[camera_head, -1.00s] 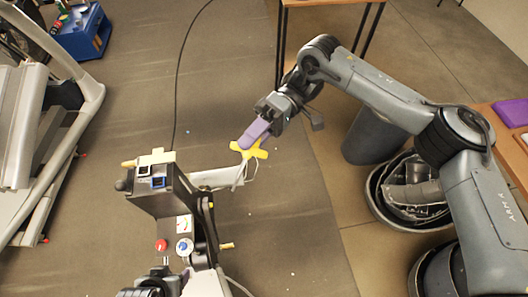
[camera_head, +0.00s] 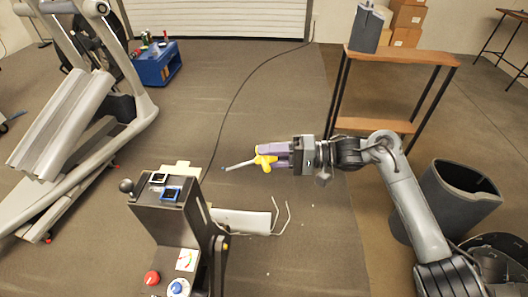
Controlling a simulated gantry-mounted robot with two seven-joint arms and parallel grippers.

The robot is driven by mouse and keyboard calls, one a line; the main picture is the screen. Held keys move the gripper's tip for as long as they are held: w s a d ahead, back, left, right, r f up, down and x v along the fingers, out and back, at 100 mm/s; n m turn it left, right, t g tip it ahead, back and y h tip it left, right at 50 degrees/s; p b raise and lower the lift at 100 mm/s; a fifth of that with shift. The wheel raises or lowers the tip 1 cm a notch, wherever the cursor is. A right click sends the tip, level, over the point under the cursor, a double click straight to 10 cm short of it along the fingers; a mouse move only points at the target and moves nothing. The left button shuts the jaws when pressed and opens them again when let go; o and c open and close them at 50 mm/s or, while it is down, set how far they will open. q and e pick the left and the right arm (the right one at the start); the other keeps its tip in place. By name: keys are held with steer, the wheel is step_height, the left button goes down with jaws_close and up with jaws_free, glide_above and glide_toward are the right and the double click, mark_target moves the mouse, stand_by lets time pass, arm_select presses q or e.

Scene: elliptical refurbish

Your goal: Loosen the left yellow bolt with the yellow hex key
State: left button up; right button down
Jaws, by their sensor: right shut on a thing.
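My right gripper (camera_head: 276,154), with purple fingers, is shut on the yellow handle of the hex key (camera_head: 264,161). The key's grey shaft points left in the camera_head view, its tip (camera_head: 224,168) apart from anything and, in the picture, right of the machine's dark head (camera_head: 170,209). A small yellow piece (camera_head: 226,246) on the right side of the machine's post may be a bolt; it is too small to be sure. The left yellow bolt is not clearly seen. My left gripper is not in view.
The machine carries a red knob (camera_head: 152,278), a blue dial (camera_head: 178,288) and a pale arm (camera_head: 242,221) with a bent wire. A wooden shelf (camera_head: 400,57) stands behind my right arm, a grey bin (camera_head: 459,200) at right. Open floor lies around the hex key.

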steer(key=d+f+m+t+b, duration=0.2)
steer(key=f+t+b, duration=0.15)
steer(key=f, duration=0.85)
steer(key=d+f+m+t+b, duration=0.2)
steer(key=f+b, duration=0.3)
steer(key=f, duration=0.8)
steer(key=s+d+f+m+t+b, duration=0.1)
steer(key=s+f+b, duration=0.2)
steer(key=f, duration=0.6)
steer(key=s+f+t+b, duration=0.1)
steer(key=s+f+b, duration=0.2)
steer(key=f, duration=0.6)
arm_select(q)
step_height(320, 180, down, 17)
steer(key=b, duration=0.1)
arm_select(e)
steer(key=a, duration=0.7)
steer(key=shift+w+a+f+h, duration=0.15)
steer(key=shift+a+f+h, duration=0.05)
steer(key=shift+h, duration=0.2)
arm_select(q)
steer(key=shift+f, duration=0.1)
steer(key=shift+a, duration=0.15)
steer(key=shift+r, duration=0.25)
